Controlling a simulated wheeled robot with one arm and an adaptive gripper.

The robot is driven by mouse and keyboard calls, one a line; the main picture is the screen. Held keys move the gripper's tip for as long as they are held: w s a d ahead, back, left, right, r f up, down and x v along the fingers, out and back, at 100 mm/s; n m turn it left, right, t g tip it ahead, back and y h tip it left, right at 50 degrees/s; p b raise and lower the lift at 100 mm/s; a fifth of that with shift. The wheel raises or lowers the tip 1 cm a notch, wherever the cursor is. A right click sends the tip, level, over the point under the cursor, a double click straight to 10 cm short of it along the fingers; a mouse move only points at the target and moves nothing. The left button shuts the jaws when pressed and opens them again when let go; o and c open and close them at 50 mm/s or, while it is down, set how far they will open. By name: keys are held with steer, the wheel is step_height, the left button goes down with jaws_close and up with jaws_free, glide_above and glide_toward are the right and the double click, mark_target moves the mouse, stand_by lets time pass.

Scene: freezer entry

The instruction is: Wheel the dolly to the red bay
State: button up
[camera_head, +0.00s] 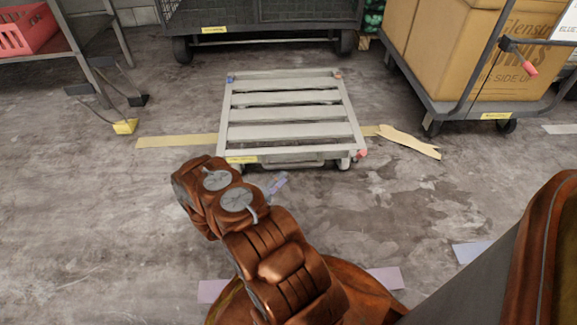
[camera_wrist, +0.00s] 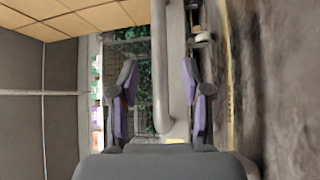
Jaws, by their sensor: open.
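The dolly (camera_head: 285,113) is a low, pale grey slatted platform on small casters. It stands on the floor in the middle of the head view, with a grey bar handle (camera_head: 292,164) on its near side. My gripper (camera_head: 277,186) is just in front of that near side, partly hidden by my arm. In the wrist view my gripper (camera_wrist: 162,98) is open, with purple pads apart. A grey bar (camera_wrist: 160,65), seemingly the dolly's handle, runs between the fingers in the picture; I cannot tell whether it touches them. I see no red bay marking.
A dark cage cart (camera_head: 260,14) stands behind the dolly. A trolley with a cardboard box (camera_head: 440,45) is at right; a rack with a red crate (camera_head: 24,30) is at left. Yellow tape (camera_head: 178,141) and lilac strips (camera_head: 470,250) mark the floor.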

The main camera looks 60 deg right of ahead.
mark_target(294, 166)
steer(key=shift+s+d+r+b, duration=0.2)
steer(key=shift+d+b, duration=0.35)
steer(key=shift+d, duration=0.7)
steer(key=shift+s+d+r+b, duration=0.15)
steer(key=shift+d+b, duration=0.4)
steer(key=shift+d, duration=0.7)
steer(key=shift+s+d+r+b, duration=0.1)
steer(key=shift+d+r+b, duration=0.3)
steer(key=shift+d, duration=0.85)
steer(key=shift+f, duration=0.15)
jaws_close()
